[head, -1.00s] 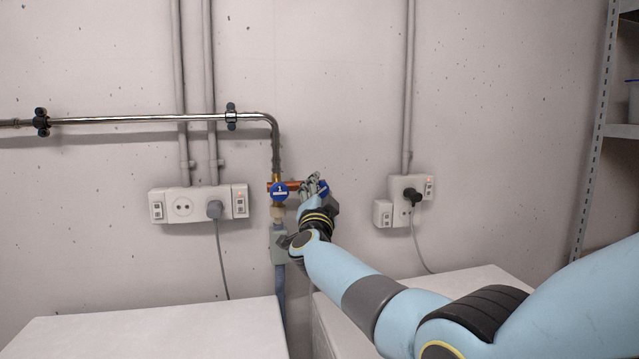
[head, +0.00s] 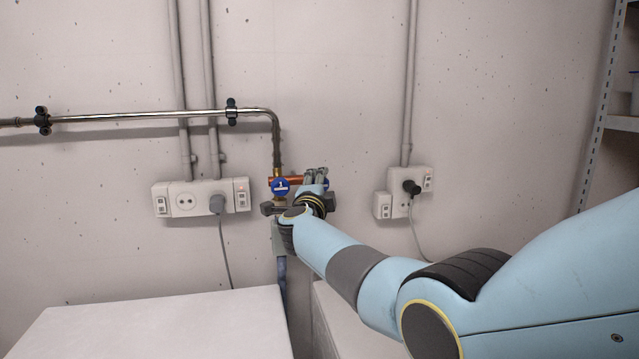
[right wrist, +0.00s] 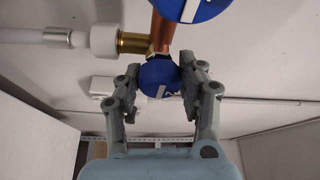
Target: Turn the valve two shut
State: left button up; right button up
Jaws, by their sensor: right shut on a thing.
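A blue round valve handle marked 1 (head: 280,187) sits on the copper pipe (head: 307,181) below the bent steel pipe. A second blue valve handle (head: 326,184) is on the right, mostly hidden behind my right gripper (head: 316,176). The right wrist view shows this second handle (right wrist: 160,77) between the two fingers of my right gripper (right wrist: 163,78), which is shut on it. Its white line is tilted, and its number cannot be read clearly. Another blue disc (right wrist: 192,7) is cut off at the top of that view. My left gripper is not in view.
Two white-topped appliances (head: 165,325) stand below, with a narrow gap between them. Wall sockets (head: 186,200) with a plug and cable are left of the valves; more sockets (head: 404,204) are on the right. A metal shelf (head: 598,120) stands far right.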

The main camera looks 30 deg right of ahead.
jog(key=shift+f, duration=0.15)
jog(key=o, duration=1.2)
jog(key=v, duration=0.7)
jog(key=shift+s+a, duration=0.2)
